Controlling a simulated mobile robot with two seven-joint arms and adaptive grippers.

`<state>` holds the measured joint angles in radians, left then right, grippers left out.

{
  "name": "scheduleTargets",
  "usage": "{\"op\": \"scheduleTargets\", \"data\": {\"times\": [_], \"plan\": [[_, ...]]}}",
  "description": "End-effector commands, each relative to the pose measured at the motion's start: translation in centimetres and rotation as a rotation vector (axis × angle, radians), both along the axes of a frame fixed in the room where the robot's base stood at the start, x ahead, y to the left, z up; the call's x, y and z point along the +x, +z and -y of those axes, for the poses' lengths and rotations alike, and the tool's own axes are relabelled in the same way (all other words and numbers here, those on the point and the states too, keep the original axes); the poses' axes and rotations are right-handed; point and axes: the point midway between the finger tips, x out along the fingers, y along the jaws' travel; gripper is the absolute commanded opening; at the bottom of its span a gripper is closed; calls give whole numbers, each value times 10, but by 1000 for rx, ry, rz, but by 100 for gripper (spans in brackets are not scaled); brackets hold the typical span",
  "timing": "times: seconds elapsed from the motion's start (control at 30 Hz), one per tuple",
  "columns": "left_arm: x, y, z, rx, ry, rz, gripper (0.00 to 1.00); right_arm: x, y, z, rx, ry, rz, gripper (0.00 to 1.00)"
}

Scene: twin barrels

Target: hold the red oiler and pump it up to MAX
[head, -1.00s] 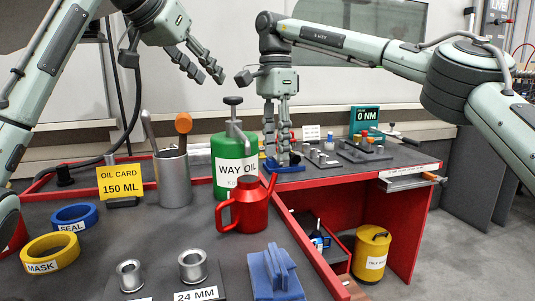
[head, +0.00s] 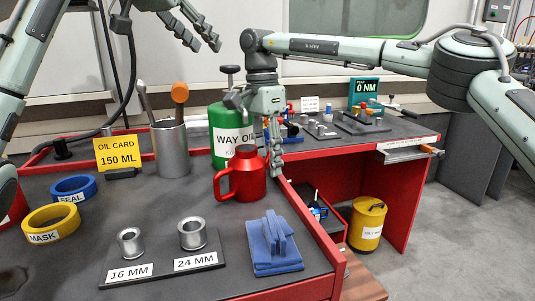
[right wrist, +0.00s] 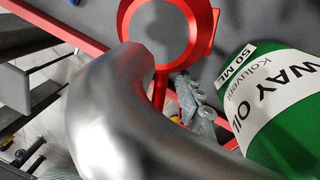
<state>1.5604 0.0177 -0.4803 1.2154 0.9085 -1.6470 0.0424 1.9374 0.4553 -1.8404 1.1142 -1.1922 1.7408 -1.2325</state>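The red oiler (head: 247,177) stands upright on the grey bench, its handle to the left, in front of the green WAY OIL container (head: 222,142). In the right wrist view its round open top (right wrist: 129,30) shows from above, and the container (right wrist: 290,110) is at the right. My right gripper (head: 276,165) points down close to the oiler's right side; contact and finger gap are unclear. One finger shows in the right wrist view; a large silver curved piece (right wrist: 130,125) hides much there. My left gripper (head: 203,42) is open and empty, above and behind the bench. No MAX mark is readable.
A yellow OIL CARD sign (head: 118,152) and a steel cup (head: 170,150) with tools stand left of the container. Rings lie at far left. A yellow can (head: 368,222) stands lower right.

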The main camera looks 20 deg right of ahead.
Motion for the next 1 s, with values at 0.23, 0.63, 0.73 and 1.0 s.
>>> {"op": "scheduleTargets", "data": {"times": [0.23,0.63,0.73,1.0], "plan": [[0,0,0,0,0,0,34,0,0,0,0,-1,1,17],[0,0,0,0,0,0,34,0,1,0,1,-1,1,8],[0,0,0,0,0,0,34,0,1,0,1,-1,1,0],[0,0,0,0,0,0,34,0,1,0,1,-1,1,0]]}}
